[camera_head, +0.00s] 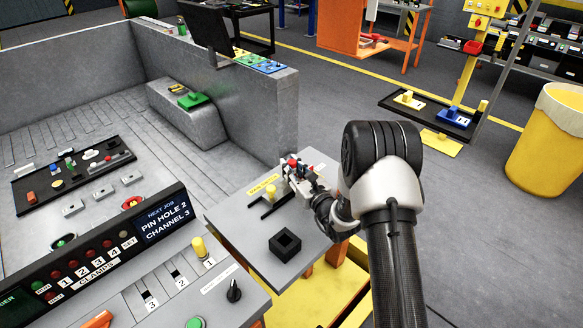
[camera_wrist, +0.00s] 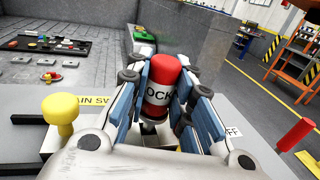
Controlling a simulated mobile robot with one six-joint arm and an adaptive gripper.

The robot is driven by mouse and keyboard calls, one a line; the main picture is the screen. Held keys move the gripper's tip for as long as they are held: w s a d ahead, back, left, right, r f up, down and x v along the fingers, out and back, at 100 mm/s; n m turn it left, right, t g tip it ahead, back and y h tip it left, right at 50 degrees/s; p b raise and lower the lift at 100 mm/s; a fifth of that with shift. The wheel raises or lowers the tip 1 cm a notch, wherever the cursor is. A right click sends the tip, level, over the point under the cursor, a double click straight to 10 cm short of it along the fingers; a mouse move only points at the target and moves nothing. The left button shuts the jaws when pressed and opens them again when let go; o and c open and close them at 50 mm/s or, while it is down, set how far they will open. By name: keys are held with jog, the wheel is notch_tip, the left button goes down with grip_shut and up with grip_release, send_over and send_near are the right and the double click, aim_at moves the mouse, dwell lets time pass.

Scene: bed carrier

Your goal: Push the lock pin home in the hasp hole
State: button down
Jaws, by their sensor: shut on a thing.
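The lock pin (camera_wrist: 163,72) is a red cylinder with a white band lettered in black, partly reading "OCK". It stands roughly upright in the wrist view. My gripper (camera_wrist: 166,92) is shut on it, with blue pads on both sides. In the head view, my gripper (camera_head: 302,175) is at the back of the grey switch panel (camera_head: 250,232), and the pin's red top (camera_head: 292,162) shows there. The pin's lower end and the hasp hole are hidden by my fingers, so I cannot tell how deep the pin sits.
A yellow-knobbed main switch (camera_head: 270,192) stands just left of my gripper; its knob (camera_wrist: 60,110) also shows in the wrist view. A black square holder (camera_head: 285,243) sits at the panel's front. A grey wall (camera_head: 215,95) rises behind. A red cylinder (camera_wrist: 296,134) stands at right in the wrist view.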

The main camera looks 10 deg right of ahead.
jog(key=shift+f, duration=1.05)
jog(key=c, duration=1.3)
grip_release()
jog(key=shift+c, duration=0.2)
jog(key=v, duration=1.2)
